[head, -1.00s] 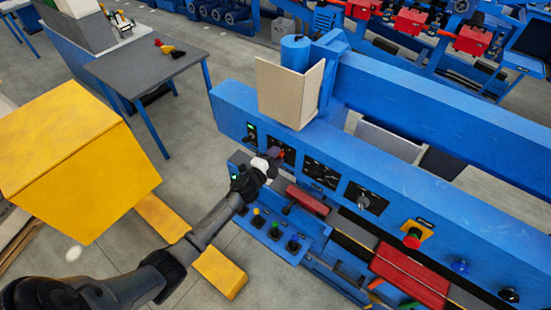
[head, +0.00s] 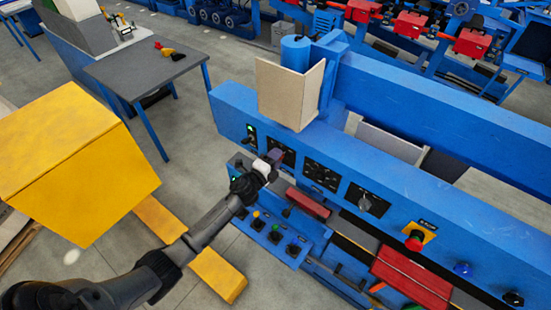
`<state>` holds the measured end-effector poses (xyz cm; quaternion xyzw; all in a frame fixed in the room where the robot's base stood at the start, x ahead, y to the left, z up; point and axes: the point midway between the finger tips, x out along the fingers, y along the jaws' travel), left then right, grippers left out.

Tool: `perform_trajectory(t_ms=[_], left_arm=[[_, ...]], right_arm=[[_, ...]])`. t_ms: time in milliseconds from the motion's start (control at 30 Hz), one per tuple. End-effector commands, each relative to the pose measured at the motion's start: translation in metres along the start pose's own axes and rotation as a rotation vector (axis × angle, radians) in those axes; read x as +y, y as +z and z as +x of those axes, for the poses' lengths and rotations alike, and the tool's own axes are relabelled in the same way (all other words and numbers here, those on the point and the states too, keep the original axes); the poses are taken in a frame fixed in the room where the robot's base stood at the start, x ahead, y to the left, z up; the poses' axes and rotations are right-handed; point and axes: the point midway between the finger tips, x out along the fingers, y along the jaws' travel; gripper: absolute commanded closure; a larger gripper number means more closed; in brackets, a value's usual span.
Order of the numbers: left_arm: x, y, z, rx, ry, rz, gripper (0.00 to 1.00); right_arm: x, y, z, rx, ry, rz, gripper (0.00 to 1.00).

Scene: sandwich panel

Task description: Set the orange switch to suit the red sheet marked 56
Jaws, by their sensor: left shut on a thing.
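My left gripper (head: 274,157) is at the leftmost black dial plate (head: 283,149) on the blue machine's front. It is shut on a small switch there, which the fingers mostly hide; its colour and setting cannot be read. Two more black plates with knobs sit to the right: one in the middle (head: 321,175) and one with a grey knob (head: 366,202). A red sheet (head: 412,277) lies low on the machine at the right; no number is readable on it. My right gripper is not in view.
A beige folded board (head: 290,92) stands on the machine above my gripper. A red mushroom button (head: 414,240) on a yellow plate is to the right. Below is a small blue panel (head: 272,240) with coloured knobs. A yellow box (head: 80,160) stands at the left.

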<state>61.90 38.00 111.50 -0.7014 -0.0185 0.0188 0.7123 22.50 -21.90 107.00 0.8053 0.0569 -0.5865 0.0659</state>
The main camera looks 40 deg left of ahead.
Motion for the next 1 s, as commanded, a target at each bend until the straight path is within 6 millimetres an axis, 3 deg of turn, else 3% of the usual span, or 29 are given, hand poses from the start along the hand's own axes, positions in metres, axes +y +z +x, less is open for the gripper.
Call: perform_trajectory(t_ms=[133, 167, 400, 767, 1000], left_arm=[[0.0, 0.0, 0.0, 0.0, 0.0, 0.002, 0.85], [0.0, 0.0, 0.0, 0.0, 0.0, 0.002, 0.6], [0.0, 0.0, 0.0, 0.0, 0.0, 0.001, 0.37], [0.0, 0.0, -0.006, 0.0, 0.0, 0.001, 0.36], [0.002, 0.0, -0.044, 0.0, 0.002, 0.0, 0.36]], right_arm=[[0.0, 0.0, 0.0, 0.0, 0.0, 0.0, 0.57], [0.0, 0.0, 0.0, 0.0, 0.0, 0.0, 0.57], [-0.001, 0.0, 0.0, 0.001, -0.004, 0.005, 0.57], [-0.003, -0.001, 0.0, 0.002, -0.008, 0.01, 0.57], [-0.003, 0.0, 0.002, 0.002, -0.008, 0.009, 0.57]])
